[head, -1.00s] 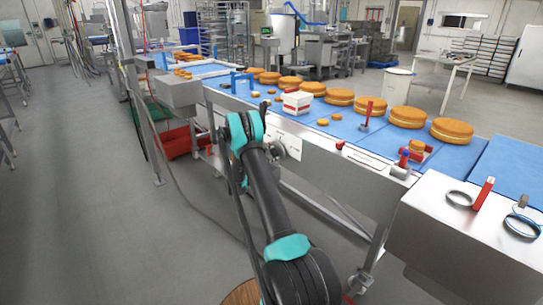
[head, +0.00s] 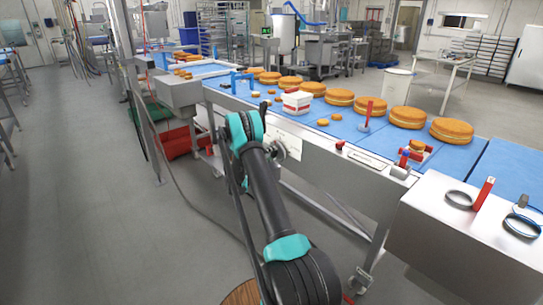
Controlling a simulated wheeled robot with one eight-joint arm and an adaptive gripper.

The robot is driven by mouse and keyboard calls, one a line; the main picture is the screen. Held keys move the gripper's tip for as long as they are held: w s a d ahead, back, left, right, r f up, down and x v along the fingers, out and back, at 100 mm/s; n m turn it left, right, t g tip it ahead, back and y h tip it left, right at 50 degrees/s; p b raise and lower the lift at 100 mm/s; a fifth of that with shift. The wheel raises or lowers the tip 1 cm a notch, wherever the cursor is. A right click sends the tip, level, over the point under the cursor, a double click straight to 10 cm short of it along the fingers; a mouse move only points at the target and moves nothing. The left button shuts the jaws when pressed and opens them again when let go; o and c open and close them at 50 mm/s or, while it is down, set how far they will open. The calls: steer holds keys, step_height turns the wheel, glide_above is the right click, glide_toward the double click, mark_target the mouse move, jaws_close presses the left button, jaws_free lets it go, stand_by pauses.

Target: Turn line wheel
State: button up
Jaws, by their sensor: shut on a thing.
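A grey metal round fitting (head: 279,151), which seems to be the line wheel, sits on the near side of the conveyor frame, just right of my arm's far end. My arm partly covers it. My gripper (head: 246,129) is at the far end of the arm, against the conveyor's near side. It is shut on the line wheel, but my own black and teal links hide most of the fingers and the place of contact. A small dark knob (head: 264,107) stands up just above the teal part; I cannot tell what it belongs to.
The blue conveyor belt (head: 379,141) carries several large round cakes (head: 407,117), small ones and a white box (head: 297,102). A steel cabinet (head: 430,222) with a red-handled tool (head: 483,193) is at the right. Red crates (head: 178,142) lie left of the arm.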

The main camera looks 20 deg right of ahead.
steer(key=m, duration=0.4)
steer(key=shift+m, duration=0.3)
steer(key=m, duration=0.3)
steer(key=shift+m, duration=0.3)
steer(key=m, duration=0.3)
steer(key=shift+m, duration=2.2)
steer(key=o, duration=1.2)
steer(key=shift+c, duration=0.2)
steer(key=shift+a, duration=0.15)
